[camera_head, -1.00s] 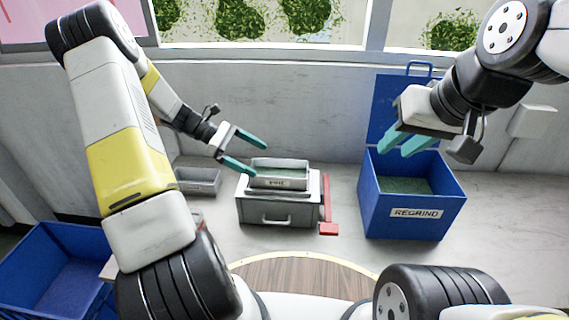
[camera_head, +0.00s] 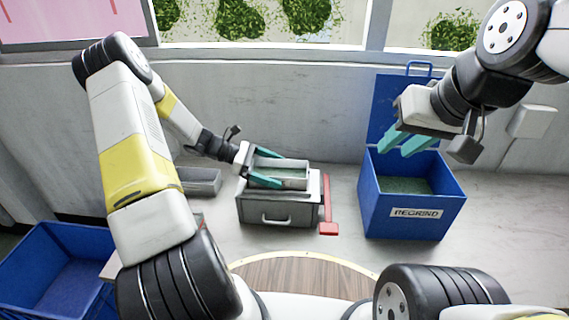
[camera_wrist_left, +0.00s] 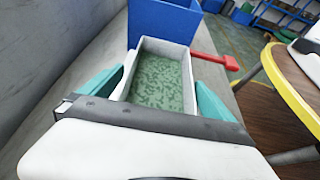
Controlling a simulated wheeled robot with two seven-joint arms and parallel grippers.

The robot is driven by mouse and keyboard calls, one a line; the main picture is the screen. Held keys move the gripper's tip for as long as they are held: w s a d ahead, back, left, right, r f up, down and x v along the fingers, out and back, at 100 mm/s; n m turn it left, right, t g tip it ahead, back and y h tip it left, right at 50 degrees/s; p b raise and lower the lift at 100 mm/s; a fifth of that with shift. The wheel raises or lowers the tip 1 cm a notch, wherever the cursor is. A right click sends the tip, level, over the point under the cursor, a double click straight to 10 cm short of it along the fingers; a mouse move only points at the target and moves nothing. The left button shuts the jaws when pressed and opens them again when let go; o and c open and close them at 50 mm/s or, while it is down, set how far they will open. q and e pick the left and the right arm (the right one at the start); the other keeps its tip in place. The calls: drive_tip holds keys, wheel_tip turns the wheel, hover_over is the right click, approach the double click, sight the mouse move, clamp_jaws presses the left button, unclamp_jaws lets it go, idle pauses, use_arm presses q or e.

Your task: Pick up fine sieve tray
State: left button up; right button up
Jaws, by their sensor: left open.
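The fine sieve tray (camera_head: 292,172) is a small grey tray with green granules in it, sitting on top of the grey box unit (camera_head: 262,212). My left gripper (camera_head: 270,170) is open, with its teal fingers on either side of the tray. In the left wrist view the tray (camera_wrist_left: 163,75) lies between the two fingers, and small gaps seem to show beside it. The tray's front label is hidden by a finger in the head view. My right gripper (camera_head: 408,142) is empty above the blue REGRIND bin (camera_head: 412,222), its teal fingers apart.
A red handle (camera_head: 328,205) stands at the grey unit's right side. A grey tray (camera_head: 199,182) lies to the unit's left. A blue crate (camera_head: 60,235) is at the lower left.

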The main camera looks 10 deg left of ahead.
use_arm(q)
drive_tip(key=shift+c, duration=0.2)
drive_tip(key=c, duration=1.7)
drive_tip(key=shift+r, duration=0.15)
